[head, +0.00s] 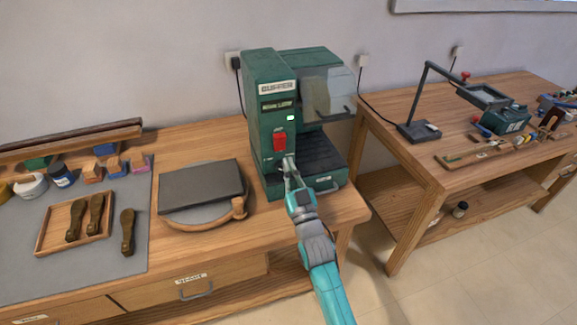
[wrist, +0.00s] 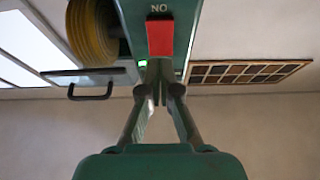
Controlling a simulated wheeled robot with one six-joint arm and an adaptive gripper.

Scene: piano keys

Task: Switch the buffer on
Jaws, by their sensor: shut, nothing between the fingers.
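The buffer (head: 262,110) is a dark green machine with a "BUFFER" label, standing on the wooden bench. Its red switch (head: 279,141) is on the front face. In the wrist view the red switch (wrist: 160,37) shows large, with letters that look like "NO" at its upper end. A small green light (wrist: 142,64) glows beside the switch. My gripper (head: 288,160) is just below the switch in the head view. In the wrist view my gripper's fingertips (wrist: 159,68) are together and empty at the switch's lower end in the picture; I cannot tell whether they touch it.
A round board with a dark slab (head: 200,180) lies left of the buffer. A wooden tray (head: 74,225) with tools is farther left. A second bench (head: 425,160) with a lamp stands to the right. A yellowish wheel (wrist: 92,30) shows in the wrist view.

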